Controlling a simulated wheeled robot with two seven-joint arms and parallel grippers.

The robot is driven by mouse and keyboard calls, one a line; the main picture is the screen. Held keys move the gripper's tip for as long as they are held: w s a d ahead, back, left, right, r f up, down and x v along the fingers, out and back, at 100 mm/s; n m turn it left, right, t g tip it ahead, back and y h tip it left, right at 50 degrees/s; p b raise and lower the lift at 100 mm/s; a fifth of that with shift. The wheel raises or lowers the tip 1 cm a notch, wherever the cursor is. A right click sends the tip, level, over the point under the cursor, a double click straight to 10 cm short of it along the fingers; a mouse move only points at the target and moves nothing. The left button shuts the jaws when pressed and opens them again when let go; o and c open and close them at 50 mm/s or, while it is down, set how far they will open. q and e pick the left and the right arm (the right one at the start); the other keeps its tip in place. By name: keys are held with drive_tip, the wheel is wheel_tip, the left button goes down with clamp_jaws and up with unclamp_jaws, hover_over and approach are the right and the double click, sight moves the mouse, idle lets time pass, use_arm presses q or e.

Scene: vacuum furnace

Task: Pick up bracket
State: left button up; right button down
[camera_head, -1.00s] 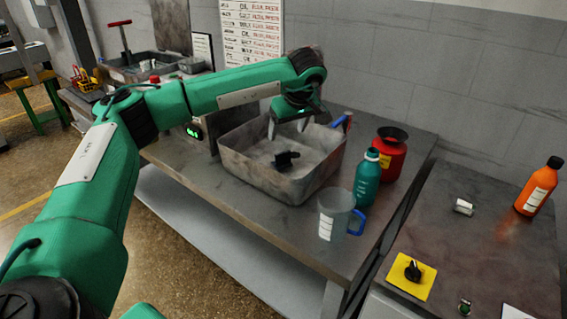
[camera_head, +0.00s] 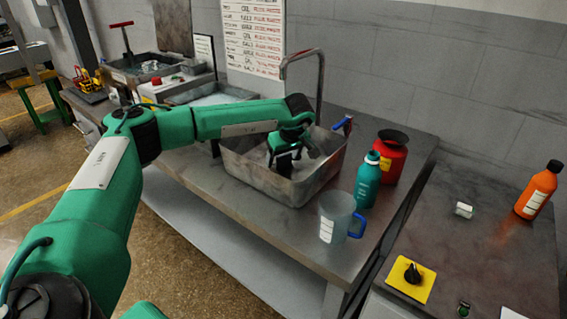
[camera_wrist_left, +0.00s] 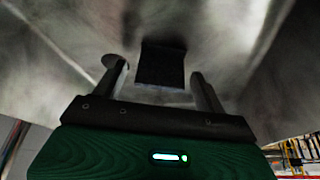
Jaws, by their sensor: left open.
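The bracket shows in the left wrist view as a dark, block-like piece (camera_wrist_left: 162,64) on the grey floor of the metal sink basin (camera_head: 318,187). My left gripper (camera_head: 284,158) is down inside the basin, close above the bracket, with its fingers pointing downward. In the left wrist view the gripper (camera_wrist_left: 158,82) is open, one finger on each side of the bracket in the picture. I cannot tell whether either finger touches it. In the head view the gripper mostly hides the bracket. My right gripper is not in view.
The basin walls stand close around the gripper, with a tap (camera_head: 319,75) behind. Right of the basin are a teal bottle (camera_head: 367,182), a red can (camera_head: 390,160) and a clear jug (camera_head: 335,215). An orange bottle (camera_head: 538,190) stands farther right.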

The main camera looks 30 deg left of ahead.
use_arm(q)
drive_tip(key=c, duration=1.3)
drive_tip(key=shift+r, duration=0.1)
